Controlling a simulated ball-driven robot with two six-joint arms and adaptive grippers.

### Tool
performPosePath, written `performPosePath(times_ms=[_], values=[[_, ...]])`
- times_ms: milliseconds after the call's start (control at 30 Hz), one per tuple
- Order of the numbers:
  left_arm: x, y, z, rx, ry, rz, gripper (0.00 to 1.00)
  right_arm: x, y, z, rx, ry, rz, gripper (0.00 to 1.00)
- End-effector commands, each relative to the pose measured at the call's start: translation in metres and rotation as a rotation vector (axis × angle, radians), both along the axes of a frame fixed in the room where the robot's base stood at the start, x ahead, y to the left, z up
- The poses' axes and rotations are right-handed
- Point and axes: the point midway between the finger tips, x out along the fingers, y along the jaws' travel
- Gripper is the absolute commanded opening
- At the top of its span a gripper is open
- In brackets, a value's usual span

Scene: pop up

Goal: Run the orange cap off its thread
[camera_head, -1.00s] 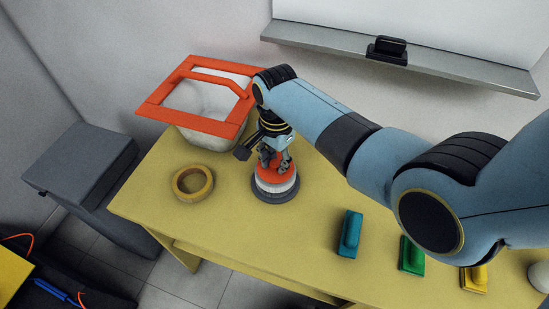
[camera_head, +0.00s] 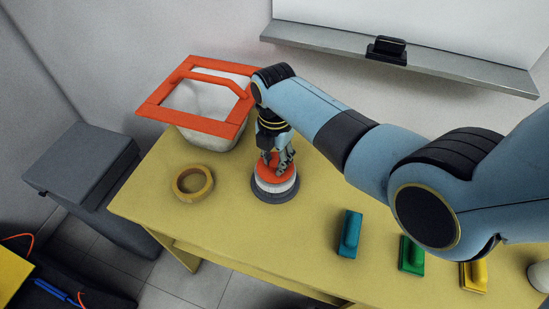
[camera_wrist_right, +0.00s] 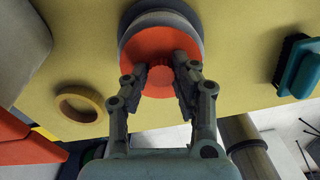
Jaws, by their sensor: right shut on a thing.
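The orange cap (camera_head: 268,179) sits on top of a white and grey round base (camera_head: 274,193) on the table. In the right wrist view the cap (camera_wrist_right: 158,45) is a round orange disc with a raised knob (camera_wrist_right: 160,79) at its middle. My right gripper (camera_head: 278,168) comes down on the cap from above. In the right wrist view the fingers of my right gripper (camera_wrist_right: 160,82) are closed on the knob from both sides. Whether the cap is clear of its thread cannot be seen. My left gripper is not in view.
A tan ring (camera_head: 192,183) lies left of the base on the yellow table (camera_head: 225,225). A white bin with an orange frame lid (camera_head: 155,112) stands behind.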

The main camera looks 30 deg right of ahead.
Motion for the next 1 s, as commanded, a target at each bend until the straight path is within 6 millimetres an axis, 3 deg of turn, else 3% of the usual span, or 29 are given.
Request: performPosePath(times_ms=[67, 467, 800, 1000], values=[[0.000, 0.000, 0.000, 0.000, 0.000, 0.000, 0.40, 0.000, 0.001, 0.000, 0.000, -0.002, 0.242, 0.00], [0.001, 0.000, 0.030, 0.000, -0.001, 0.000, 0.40, 0.001, 0.001, 0.030, 0.002, -0.002, 0.213, 0.00], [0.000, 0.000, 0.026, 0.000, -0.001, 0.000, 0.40, 0.000, 0.001, 0.051, 0.001, -0.001, 0.212, 0.00], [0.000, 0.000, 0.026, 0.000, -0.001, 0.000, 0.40, 0.000, 0.001, 0.052, 0.001, -0.001, 0.212, 0.00]])
